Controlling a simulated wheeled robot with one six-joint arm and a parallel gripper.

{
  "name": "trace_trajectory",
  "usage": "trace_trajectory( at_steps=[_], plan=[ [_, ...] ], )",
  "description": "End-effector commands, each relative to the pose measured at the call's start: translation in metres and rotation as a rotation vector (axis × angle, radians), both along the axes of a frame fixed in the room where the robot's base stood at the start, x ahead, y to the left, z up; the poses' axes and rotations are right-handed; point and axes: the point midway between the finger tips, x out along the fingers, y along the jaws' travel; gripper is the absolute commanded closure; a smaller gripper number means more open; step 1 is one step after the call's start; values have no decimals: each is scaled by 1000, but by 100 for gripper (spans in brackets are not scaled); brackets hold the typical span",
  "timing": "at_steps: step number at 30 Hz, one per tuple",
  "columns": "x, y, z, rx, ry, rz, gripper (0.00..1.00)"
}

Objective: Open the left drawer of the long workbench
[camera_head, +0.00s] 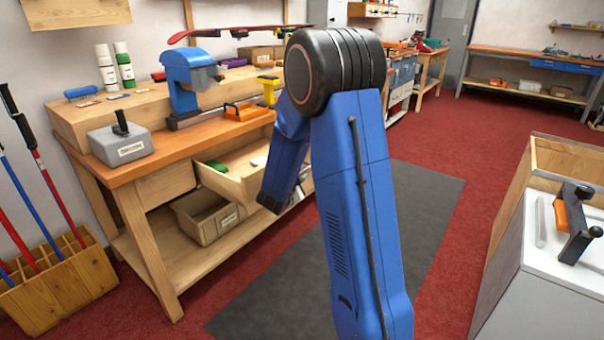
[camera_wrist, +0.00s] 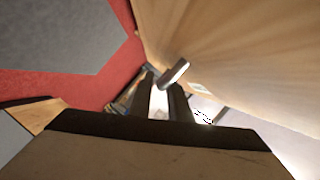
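The long workbench (camera_head: 190,142) stands at left with an orange-brown top. A pale wooden drawer (camera_head: 222,182) is pulled out under its top, with a green item and a small white item inside. Left of it is a plain wooden front panel (camera_head: 168,186); I cannot tell whether that is another drawer. In the wrist view a metal handle (camera_wrist: 174,73) stands off a wooden face (camera_wrist: 225,50). My gripper (camera_wrist: 161,88) has its two dark fingers apart, with the handle just at their tips. In the head view my arm hides most of the gripper and the drawer front.
A cardboard bin (camera_head: 208,216) sits on the lower shelf. A wooden rack with poles (camera_head: 62,285) stands at lower left. A white-topped counter (camera_head: 535,255) with a clamp-like tool is at right. A dark mat (camera_head: 425,200) lies clear on the red floor between.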

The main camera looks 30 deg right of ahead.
Motion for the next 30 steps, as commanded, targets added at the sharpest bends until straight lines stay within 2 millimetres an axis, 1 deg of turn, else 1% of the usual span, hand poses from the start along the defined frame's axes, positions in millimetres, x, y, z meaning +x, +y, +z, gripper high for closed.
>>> trace_trajectory(
  at_steps=[9,18,25,30],
  plan=[
    [-36,47,14,2,-2,3,83],
    [-70,88,25,1,-1,3,83],
    [-89,111,31,1,-1,2,83],
    [-97,120,33,1,-1,1,83]
  ],
)
